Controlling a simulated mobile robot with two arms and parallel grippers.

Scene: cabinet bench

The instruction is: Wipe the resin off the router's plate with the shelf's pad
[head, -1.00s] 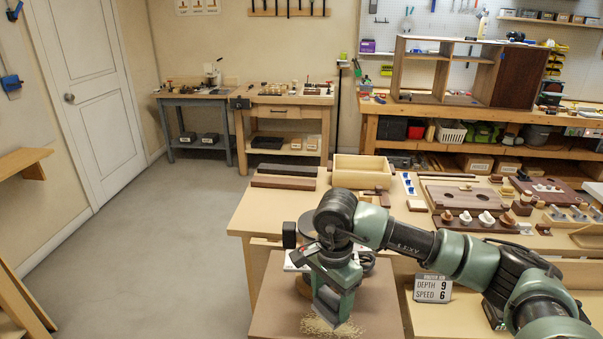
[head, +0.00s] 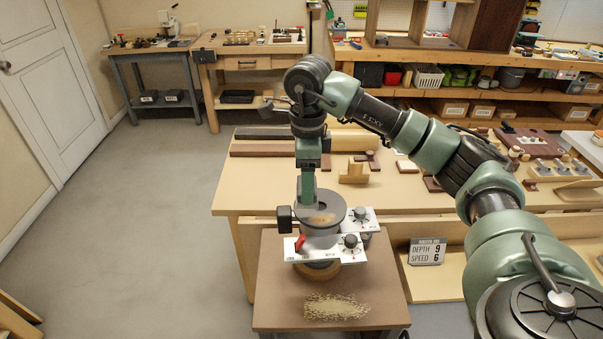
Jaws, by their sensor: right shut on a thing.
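The router (head: 318,268) stands on a brown bench top, with a round dark grey plate (head: 336,202) on top. An amber-brown patch, which looks like the resin (head: 322,218), lies on the near part of the plate. My right gripper (head: 309,203) points down over the plate's left part, its tips at or just above the surface. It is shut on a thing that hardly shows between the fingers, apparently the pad. I cannot tell whether it touches the plate. My left gripper is out of view.
The router has white panels with dials (head: 350,241) and a red lever (head: 300,243). Sawdust (head: 336,307) lies in front of it. A sign (head: 427,251) reading depth 9, speed 6 stands to the right. The workbench (head: 245,183) behind holds wooden parts. The floor at left is clear.

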